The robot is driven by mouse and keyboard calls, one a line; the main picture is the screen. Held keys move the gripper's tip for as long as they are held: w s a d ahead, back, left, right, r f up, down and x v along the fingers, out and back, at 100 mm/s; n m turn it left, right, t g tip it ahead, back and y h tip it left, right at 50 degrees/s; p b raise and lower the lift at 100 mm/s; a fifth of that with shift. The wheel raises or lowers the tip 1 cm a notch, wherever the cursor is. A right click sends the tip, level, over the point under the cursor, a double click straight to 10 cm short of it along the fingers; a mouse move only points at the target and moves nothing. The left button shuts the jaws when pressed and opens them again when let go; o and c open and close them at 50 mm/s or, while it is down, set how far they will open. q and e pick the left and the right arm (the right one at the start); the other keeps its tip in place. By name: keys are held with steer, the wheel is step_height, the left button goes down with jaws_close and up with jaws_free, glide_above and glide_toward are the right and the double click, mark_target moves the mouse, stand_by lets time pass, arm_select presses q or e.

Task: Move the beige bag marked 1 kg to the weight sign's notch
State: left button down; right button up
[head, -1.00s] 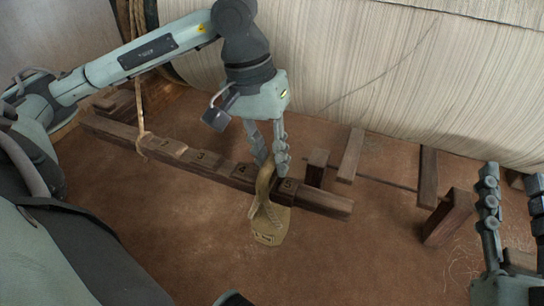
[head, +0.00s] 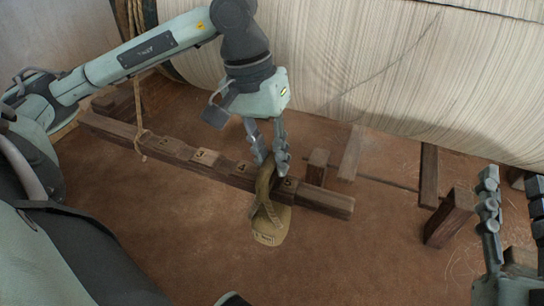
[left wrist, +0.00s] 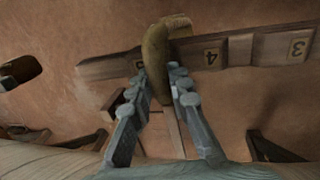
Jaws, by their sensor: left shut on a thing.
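The beige bag (head: 270,228) hangs at the near side of a wooden beam (head: 330,202) with numbered notches. Its long loop (head: 262,190) rises over the beam between the 4 and 5 marks. My left gripper (head: 268,168) is shut on this loop, above the beam. In the left wrist view the loop (left wrist: 157,55) stands between the two fingers (left wrist: 160,88), across the beam (left wrist: 270,48) beside the 4. The bag's body is not clear there, and its marking is too small to read. My right gripper (head: 512,180) is open and empty at the right edge. I cannot make out a weight sign.
A cord (head: 138,120) hangs over the beam's left part. Short wooden posts (head: 450,216) and a thin rod stand to the right. The large striped warp roll (head: 400,75) fills the back. The brown floor in front of the beam is clear.

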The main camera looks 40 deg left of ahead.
arm_select(q)
steer(key=c, duration=1.3)
jaws_free()
steer(key=shift+c, duration=0.2)
steer(key=shift+f, duration=0.1)
step_height(320, 180, up, 12)
steer(key=a, duration=0.2)
steer(key=shift+s+a, duration=0.15)
steer(key=shift+s, duration=0.15)
steer(key=shift+s, duration=0.1)
